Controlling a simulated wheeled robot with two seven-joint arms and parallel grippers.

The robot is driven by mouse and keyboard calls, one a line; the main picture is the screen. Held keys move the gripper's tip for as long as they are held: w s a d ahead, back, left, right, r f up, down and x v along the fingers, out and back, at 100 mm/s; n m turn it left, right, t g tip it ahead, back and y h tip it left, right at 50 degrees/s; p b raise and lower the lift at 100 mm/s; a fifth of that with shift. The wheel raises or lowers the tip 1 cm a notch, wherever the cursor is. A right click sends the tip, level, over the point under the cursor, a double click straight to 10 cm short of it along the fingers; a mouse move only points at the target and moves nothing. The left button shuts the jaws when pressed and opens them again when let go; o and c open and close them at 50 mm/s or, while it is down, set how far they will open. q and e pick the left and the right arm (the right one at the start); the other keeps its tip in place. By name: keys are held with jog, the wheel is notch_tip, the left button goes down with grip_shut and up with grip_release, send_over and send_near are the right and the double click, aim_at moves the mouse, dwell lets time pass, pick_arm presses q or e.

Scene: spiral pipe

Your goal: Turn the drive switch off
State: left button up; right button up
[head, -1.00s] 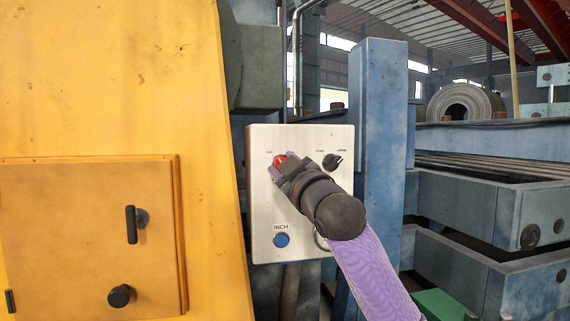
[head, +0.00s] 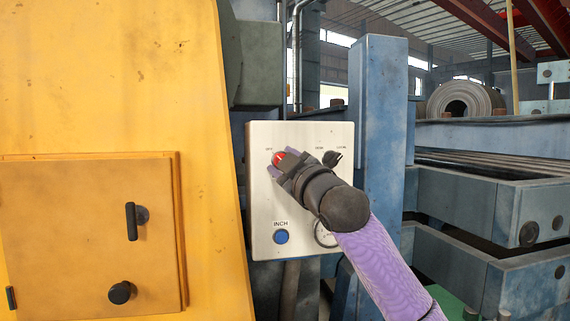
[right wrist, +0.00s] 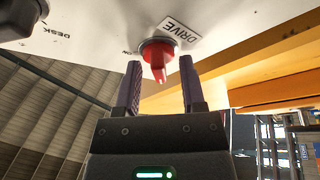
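The drive switch is a red rotary knob with a raised handle (head: 279,158) on the upper left of a pale control panel (head: 262,205). In the right wrist view the red switch (right wrist: 158,52) sits beside a DRIVE label (right wrist: 180,31). My right gripper (head: 286,168) is at the panel, partly covering the switch's surroundings in the head view. In the right wrist view its two purple-grey fingers (right wrist: 159,70) are apart, one on each side of the red handle, with visible gaps to it. My left gripper is not in view.
A black selector knob (head: 332,159) is right of the switch. A blue INCH button (head: 281,237) and a partly hidden round gauge (head: 325,234) are lower on the panel. A yellow housing (head: 120,80) stands left, a blue post (head: 378,130) right.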

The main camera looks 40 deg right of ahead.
jog(key=b+v, duration=0.7)
jog(key=v, duration=0.3)
